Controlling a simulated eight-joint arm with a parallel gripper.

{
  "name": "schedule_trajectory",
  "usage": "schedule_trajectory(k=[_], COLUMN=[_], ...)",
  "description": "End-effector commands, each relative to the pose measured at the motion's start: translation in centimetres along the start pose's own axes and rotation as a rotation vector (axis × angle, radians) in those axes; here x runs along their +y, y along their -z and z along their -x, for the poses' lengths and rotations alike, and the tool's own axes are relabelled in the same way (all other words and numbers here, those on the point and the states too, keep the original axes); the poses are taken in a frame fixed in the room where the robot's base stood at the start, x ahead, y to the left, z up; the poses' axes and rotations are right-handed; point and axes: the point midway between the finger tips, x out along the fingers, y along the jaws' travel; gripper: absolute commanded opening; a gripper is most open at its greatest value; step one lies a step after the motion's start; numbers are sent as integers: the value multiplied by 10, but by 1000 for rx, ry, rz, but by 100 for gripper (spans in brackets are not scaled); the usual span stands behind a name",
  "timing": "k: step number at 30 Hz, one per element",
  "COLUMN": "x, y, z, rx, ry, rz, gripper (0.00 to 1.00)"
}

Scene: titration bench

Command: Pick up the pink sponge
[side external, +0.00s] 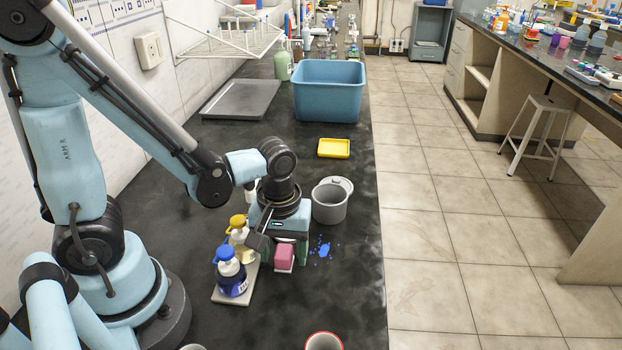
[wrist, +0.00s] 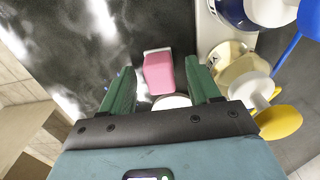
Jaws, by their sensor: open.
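The pink sponge (side external: 284,254) is a small pink block standing on the dark bench, with a whitish part at its base. In the wrist view the sponge (wrist: 159,73) lies between and just beyond the fingertips of my gripper. My gripper (wrist: 160,84) is open, with one green finger on each side of the sponge. A narrow gap shows between the sponge and each finger. In the side view my gripper (side external: 274,250) points down at the sponge, and its body hides part of the area behind it.
Two pump bottles, one blue (side external: 231,274) and one yellow-topped (side external: 239,234), stand on a light tray (side external: 219,296) close left of my gripper. A grey bucket (side external: 331,204), blue spill (side external: 324,250), yellow dish (side external: 334,148) and blue tub (side external: 328,98) are nearby. The bench's right edge is close.

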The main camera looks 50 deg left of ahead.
Motion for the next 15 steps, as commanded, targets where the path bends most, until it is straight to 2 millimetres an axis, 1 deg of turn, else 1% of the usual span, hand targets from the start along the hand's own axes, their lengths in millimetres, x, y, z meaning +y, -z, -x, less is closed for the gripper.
schedule_trajectory(k=[9, 10, 15], x=[0, 0, 0], y=[0, 0, 0], z=[-3, -3, -3], rx=[0, 0, 0], ry=[0, 0, 0], rz=[0, 0, 0], gripper=[62, 60, 34])
